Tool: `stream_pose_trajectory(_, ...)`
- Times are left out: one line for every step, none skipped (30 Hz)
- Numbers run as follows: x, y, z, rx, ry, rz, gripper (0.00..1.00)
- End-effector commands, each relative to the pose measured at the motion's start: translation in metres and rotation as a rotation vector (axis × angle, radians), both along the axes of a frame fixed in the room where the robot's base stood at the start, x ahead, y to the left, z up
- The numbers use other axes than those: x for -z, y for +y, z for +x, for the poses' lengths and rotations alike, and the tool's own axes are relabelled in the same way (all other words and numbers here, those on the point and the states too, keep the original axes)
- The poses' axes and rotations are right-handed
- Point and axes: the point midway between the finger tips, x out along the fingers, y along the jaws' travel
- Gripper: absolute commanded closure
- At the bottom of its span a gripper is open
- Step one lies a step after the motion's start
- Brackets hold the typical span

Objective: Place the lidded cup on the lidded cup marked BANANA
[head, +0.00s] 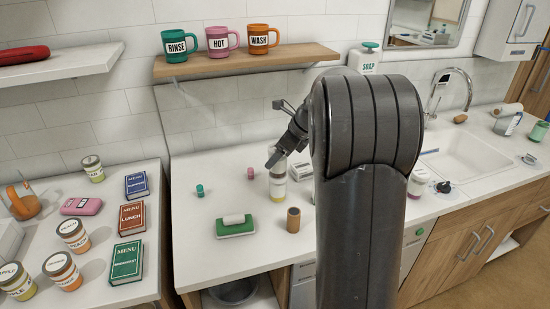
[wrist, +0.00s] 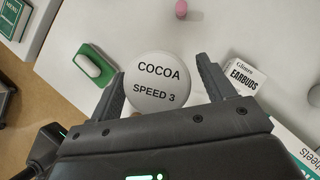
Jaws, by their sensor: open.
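My gripper (head: 275,158) is open above the middle counter; in the wrist view its two fingers (wrist: 162,78) are on either side of a round white lid reading COCOA SPEED 3 (wrist: 155,82). I cannot tell whether the fingers touch it. In the head view a pale container with a yellowish band (head: 278,188) stands upright under my gripper, its top partly hidden. On the left counter stand lidded cups: two marked PEACH (head: 73,236) (head: 62,271), one marked APPLE (head: 17,282) and one with a greenish-yellow band (head: 93,169). I cannot read BANANA on any of them.
A green and white sponge-like block (head: 236,227), a brown cylinder (head: 293,220) and an EARBUDS box (wrist: 242,77) are near my gripper. Menu books (head: 132,219) and a pink case (head: 81,206) lie on the left counter. A mug shelf (head: 215,66) hangs above.

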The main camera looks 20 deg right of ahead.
Motion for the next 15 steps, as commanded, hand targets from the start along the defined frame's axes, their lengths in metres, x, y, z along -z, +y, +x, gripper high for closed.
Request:
stream_pose_trajectory(-0.011,-0.005,-0.004,0.002,-0.005,-0.002,0.25)
stream_pose_trajectory(-0.016,-0.008,-0.006,0.002,-0.005,-0.002,0.25)
stream_pose_trajectory(-0.024,-0.011,-0.009,0.0,-0.005,-0.001,0.25)
stream_pose_trajectory(-0.029,-0.014,-0.012,0.0,-0.005,-0.001,0.25)
stream_pose_trajectory(-0.035,-0.016,-0.014,0.0,-0.005,-0.002,0.25)
stream_pose_trajectory(-0.042,-0.02,-0.017,0.0,-0.005,-0.001,0.25)
stream_pose_trajectory(-0.048,-0.023,-0.019,0.001,-0.004,-0.001,0.25)
stream_pose_trajectory(-0.053,-0.025,-0.021,0.001,-0.004,-0.001,0.25)
stream_pose_trajectory(-0.059,-0.028,-0.024,0.002,-0.003,0.0,0.25)
stream_pose_trajectory(-0.063,-0.031,-0.026,0.002,-0.003,-0.001,0.25)
stream_pose_trajectory(-0.067,-0.033,-0.028,0.001,-0.003,-0.001,0.25)
stream_pose_trajectory(-0.071,-0.035,-0.03,0.0,-0.002,-0.001,0.25)
stream_pose_trajectory(-0.074,-0.036,-0.031,0.0,-0.002,-0.001,0.25)
stream_pose_trajectory(-0.077,-0.037,-0.032,0.0,-0.002,-0.001,0.25)
stream_pose_trajectory(-0.08,-0.038,-0.033,0.0,-0.002,0.0,0.25)
